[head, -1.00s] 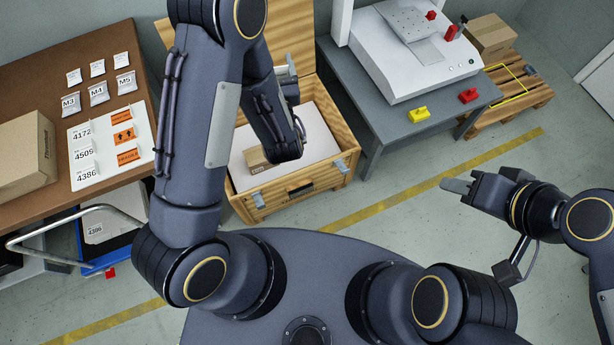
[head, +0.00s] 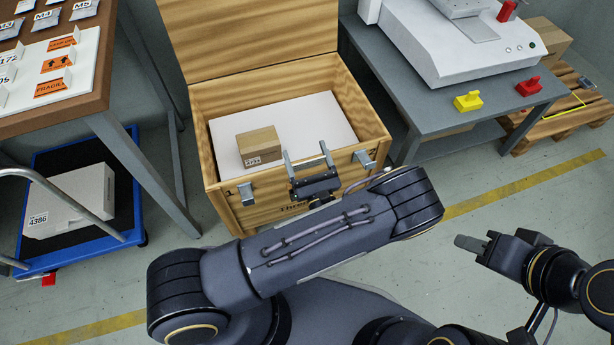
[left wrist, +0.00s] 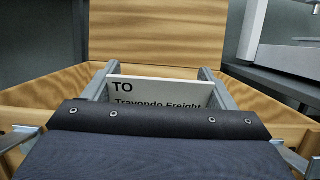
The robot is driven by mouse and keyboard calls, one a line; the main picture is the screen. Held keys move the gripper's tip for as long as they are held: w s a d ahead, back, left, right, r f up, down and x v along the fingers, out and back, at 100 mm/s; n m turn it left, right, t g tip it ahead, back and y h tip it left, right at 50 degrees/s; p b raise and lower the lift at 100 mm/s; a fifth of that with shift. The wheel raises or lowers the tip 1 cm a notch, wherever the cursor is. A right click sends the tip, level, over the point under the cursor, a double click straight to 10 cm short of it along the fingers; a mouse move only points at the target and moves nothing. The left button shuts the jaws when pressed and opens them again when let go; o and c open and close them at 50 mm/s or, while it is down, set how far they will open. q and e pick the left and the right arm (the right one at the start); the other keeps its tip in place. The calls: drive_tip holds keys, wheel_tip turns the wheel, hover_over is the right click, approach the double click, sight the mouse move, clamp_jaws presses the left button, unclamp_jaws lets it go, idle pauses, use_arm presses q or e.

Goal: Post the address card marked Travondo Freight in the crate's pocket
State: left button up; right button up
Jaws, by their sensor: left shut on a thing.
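The address card (left wrist: 160,93) is white and reads "TO Travondo Freight" in the left wrist view. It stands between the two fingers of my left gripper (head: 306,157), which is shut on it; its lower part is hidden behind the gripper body. In the head view the gripper is over the front wall of the open wooden crate (head: 232,205). The card is hard to make out there. The crate's pocket is not clearly visible; the gripper and arm cover part of the front. My right gripper (head: 472,243) is off to the right, over the floor.
The crate holds a white slab (head: 310,115) and a small cardboard box (head: 258,146). Metal latches (head: 246,193) are on its front. A grey table (head: 440,110) with a machine stands right, a brown table (head: 95,100) left. A blue trolley (head: 70,238) stands below it.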

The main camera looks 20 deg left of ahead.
use_arm(q)
wheel_tip(320, 180, down, 2)
drive_tip(key=shift+s+d+b, duration=0.1)
drive_tip(key=shift+s+b, duration=0.05)
drive_tip(key=shift+b, duration=0.25)
use_arm(e)
drive_tip(key=shift+f, duration=0.9)
